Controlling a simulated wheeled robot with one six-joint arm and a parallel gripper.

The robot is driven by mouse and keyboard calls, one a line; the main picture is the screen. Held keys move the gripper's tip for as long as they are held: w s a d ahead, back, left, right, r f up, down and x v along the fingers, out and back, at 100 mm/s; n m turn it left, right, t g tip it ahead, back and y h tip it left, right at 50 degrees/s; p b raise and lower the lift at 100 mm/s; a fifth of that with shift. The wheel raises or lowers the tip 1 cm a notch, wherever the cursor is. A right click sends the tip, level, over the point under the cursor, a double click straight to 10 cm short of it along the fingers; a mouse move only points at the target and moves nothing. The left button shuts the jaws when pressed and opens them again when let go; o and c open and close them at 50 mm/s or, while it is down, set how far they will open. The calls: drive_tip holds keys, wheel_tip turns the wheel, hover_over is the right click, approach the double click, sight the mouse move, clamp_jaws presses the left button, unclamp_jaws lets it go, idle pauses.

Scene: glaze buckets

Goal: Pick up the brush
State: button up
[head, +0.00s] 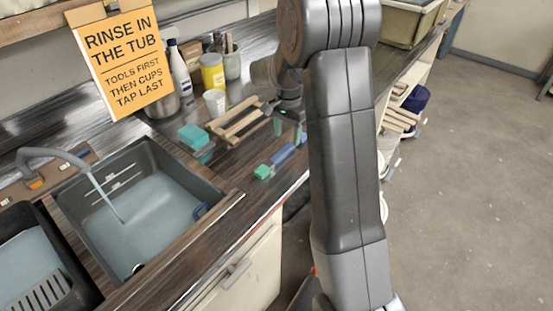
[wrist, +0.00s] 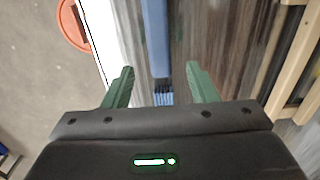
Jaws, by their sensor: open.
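The brush (wrist: 155,40) has a blue handle and pale blue bristles. In the wrist view it lies lengthwise on the dark counter, its bristle end between the two green fingers. My gripper (wrist: 159,70) is open, with a gap on both sides of the brush. In the head view the brush (head: 283,155) lies near the counter's front edge, with a teal block-shaped piece at its near end. My gripper (head: 288,131) is just behind it there, pointing down. I cannot tell exactly how high the fingertips are above the counter.
A wooden rack (head: 238,124) stands beside my gripper, and a teal sponge (head: 193,136) lies left of it. A yellow container (head: 212,73) and a white cup (head: 215,102) stand behind. The sink tub (head: 145,200) with running water is at left. Open floor lies right.

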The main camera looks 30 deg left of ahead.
sight(287, 147)
drive_tip(key=shift+f+p, duration=0.55)
drive_tip(key=shift+f, duration=1.8)
clamp_jaws()
